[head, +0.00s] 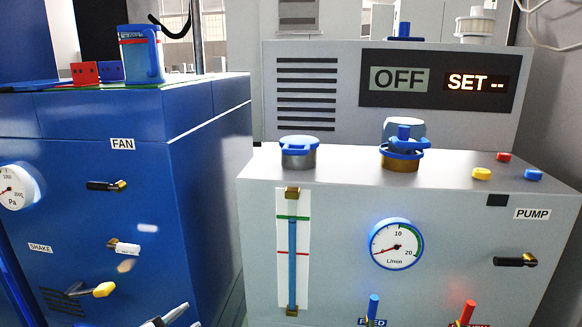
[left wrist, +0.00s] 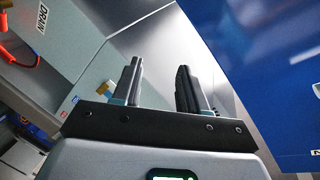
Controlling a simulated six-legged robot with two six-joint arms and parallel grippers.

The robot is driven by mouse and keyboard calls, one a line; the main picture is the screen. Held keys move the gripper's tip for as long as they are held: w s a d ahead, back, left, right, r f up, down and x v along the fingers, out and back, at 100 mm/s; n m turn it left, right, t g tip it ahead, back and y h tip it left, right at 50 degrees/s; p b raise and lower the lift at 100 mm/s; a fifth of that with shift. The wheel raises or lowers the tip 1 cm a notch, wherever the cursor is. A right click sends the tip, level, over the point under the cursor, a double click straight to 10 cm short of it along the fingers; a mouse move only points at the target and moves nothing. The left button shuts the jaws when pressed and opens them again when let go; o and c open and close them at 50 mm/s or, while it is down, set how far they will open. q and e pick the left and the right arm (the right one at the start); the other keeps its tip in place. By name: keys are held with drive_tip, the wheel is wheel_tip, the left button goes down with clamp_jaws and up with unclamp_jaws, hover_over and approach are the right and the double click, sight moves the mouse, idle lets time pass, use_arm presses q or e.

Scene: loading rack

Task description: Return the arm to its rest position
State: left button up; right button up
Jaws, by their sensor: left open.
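My left gripper (head: 174,316) shows at the bottom edge of the head view, in front of the blue cabinet (head: 205,160). Only its finger ends are in the picture there. In the left wrist view the two dark fingers of the left gripper (left wrist: 160,85) stand apart with nothing between them. The blue cabinet also fills the right of that view (left wrist: 265,60). My right gripper is in neither view.
A grey pump unit (head: 345,210) with a gauge (head: 396,244), levers and valve knobs stands on the right. The cabinet's FAN lever (head: 105,185) and SHAKE levers stick out near the left gripper. A blue mug-like vessel (head: 140,60) stands on top.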

use_arm(q)
drive_tip(key=s+d+f+n+g, duration=0.4)
drive_tip(key=s+d+f, duration=0.25)
drive_tip(key=f, duration=0.45)
drive_tip(key=s+d+f+n+g, duration=0.4)
drive_tip(key=s+d+f, duration=0.25)
drive_tip(key=f, duration=0.45)
drive_tip(key=s+f+n+g+y, duration=0.1)
drive_tip(key=s+f+n+g, duration=0.25)
drive_tip(key=s, duration=0.45)
drive_tip(key=s+f+n+g, duration=0.2)
drive_tip(key=s+n+g, duration=0.15)
drive_tip(key=s, duration=0.35)
wheel_tip(320, 180, up, 32)
drive_tip(key=s+d+n+p, duration=0.1)
drive_tip(key=d+p, duration=0.1)
drive_tip(key=p, duration=3)
drive_tip(key=shift+s, duration=0.2)
drive_tip(key=shift+f, duration=0.15)
